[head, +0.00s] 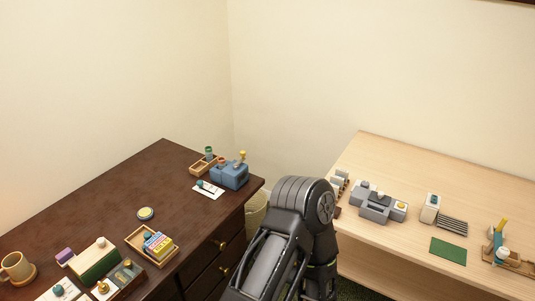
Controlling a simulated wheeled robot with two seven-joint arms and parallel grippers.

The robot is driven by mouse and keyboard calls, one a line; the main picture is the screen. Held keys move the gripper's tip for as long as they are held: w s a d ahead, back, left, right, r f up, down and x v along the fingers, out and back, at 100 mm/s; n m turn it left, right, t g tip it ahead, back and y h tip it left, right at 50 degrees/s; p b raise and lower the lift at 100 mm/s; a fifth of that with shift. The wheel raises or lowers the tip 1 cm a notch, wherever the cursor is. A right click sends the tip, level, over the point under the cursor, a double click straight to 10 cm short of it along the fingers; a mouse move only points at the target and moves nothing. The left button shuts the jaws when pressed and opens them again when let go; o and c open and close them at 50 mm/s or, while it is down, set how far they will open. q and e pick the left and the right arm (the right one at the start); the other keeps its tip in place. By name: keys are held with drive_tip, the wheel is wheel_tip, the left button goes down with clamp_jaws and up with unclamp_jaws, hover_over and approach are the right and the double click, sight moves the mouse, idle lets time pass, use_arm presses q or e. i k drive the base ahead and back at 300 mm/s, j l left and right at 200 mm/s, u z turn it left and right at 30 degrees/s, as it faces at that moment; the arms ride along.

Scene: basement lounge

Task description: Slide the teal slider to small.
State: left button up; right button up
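A white plate with a teal knob (200,183) lies near the far right corner of the dark dresser (110,190), in front of a blue box. A second white plate with a teal knob (59,291) is at the bottom left, partly cut off by the frame edge. I cannot tell which of the two is the task's slider, and no "small" marking is readable. One of my arms rises at the bottom middle, between the two tables, bent with its far end downward. Neither gripper shows.
On the dresser are a blue box (229,174), a wooden tray (136,238) with colored cards, a green box (96,263), a round disc (145,213) and a mug (15,267). The dresser's middle is clear. A light wood table (390,153) stands right with grey devices.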

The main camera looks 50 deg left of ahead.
sight(200, 183)
drive_tip(key=i+z, duration=0.35)
drive_tip(key=i, duration=0.55)
drive_tip(key=u, duration=3.85)
